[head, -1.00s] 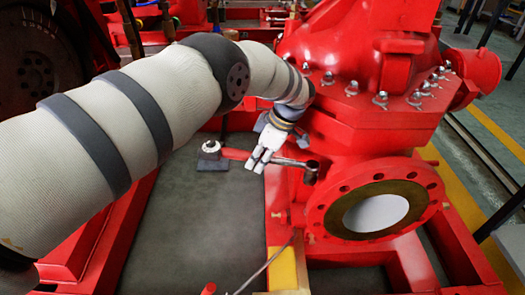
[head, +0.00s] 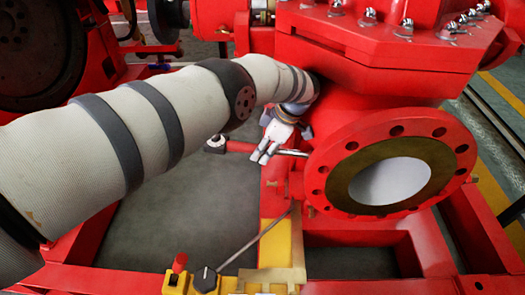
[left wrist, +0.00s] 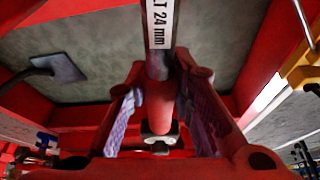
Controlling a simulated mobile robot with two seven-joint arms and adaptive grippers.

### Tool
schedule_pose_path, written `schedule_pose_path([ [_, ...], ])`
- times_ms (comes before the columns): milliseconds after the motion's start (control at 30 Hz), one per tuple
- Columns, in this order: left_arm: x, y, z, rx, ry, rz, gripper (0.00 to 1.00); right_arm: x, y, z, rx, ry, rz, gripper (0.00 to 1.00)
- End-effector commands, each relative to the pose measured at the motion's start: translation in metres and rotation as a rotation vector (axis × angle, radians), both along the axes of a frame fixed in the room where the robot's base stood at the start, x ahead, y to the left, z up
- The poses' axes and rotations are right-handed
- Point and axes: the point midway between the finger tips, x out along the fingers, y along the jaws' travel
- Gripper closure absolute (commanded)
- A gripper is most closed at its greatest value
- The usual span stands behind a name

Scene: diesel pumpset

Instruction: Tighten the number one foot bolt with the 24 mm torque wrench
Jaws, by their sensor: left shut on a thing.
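The torque wrench has a red handle (head: 240,147) and a bare metal shaft (head: 292,153). My left gripper (head: 268,150) is shut on its handle beside the red pump. In the left wrist view, the wrench shaft with its "24 mm" label (left wrist: 160,24) runs between the fingers of my left gripper (left wrist: 160,85). The wrench's working end is hidden behind the pump flange in the head view and out of frame in the wrist view. I cannot pick out the number one foot bolt. My right gripper is not in view.
The round pump flange (head: 395,175) stands close to the right of the wrench. Red base rails (head: 110,279) border an open grey floor area (head: 165,215). A black knob (head: 205,279) and a thin rod (head: 255,240) are at the front. A red engine part stands far left.

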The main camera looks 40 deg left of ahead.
Motion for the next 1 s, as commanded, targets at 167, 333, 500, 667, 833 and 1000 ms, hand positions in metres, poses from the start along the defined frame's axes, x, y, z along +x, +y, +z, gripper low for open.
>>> schedule_pose_path([
  [167,0.003,0.002,0.002,0.001,-0.01,0.004,1.0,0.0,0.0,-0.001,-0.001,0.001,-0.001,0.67],
  [333,0.003,0.002,-0.018,0.001,-0.006,0.004,1.0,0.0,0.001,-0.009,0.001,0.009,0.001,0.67],
  [500,0.002,0.001,-0.042,0.0,-0.005,0.004,1.0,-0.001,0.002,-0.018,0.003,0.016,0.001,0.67],
  [667,-0.015,-0.01,-0.034,-0.001,-0.01,0.147,1.0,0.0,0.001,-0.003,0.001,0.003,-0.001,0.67],
  [833,-0.034,-0.025,-0.035,-0.001,-0.008,0.321,1.0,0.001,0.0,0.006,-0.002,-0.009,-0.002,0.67],
  [1000,-0.05,-0.044,-0.037,0.001,-0.007,0.498,1.0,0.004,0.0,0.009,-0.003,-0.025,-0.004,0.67],
])
